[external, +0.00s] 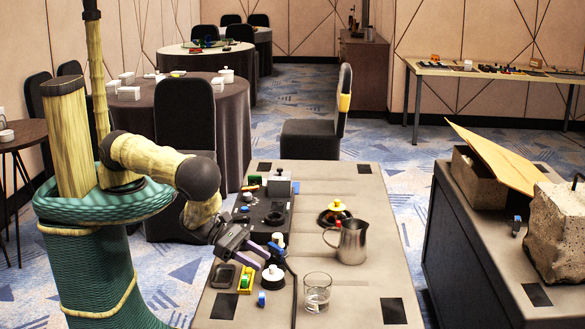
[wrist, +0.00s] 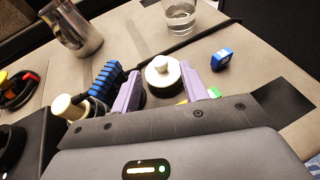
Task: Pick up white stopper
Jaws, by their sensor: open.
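The white stopper (external: 273,272) is a round white piece with a knob, on a dark round base on the table. In the wrist view the white stopper (wrist: 162,72) lies between my two purple fingers, near their tips. My gripper (external: 266,255) is open and reaches down over the table beside the stopper. In the wrist view my gripper (wrist: 160,80) has a finger on each side of the stopper; I cannot tell whether they touch it.
A cream-topped piece (wrist: 68,107) and a blue ridged piece (wrist: 103,79) stand close by on the left. A small blue block (wrist: 222,60) lies to the right. A glass (external: 317,292) and a metal pitcher (external: 352,242) stand on the table (external: 355,292). A dark cable runs behind the stopper.

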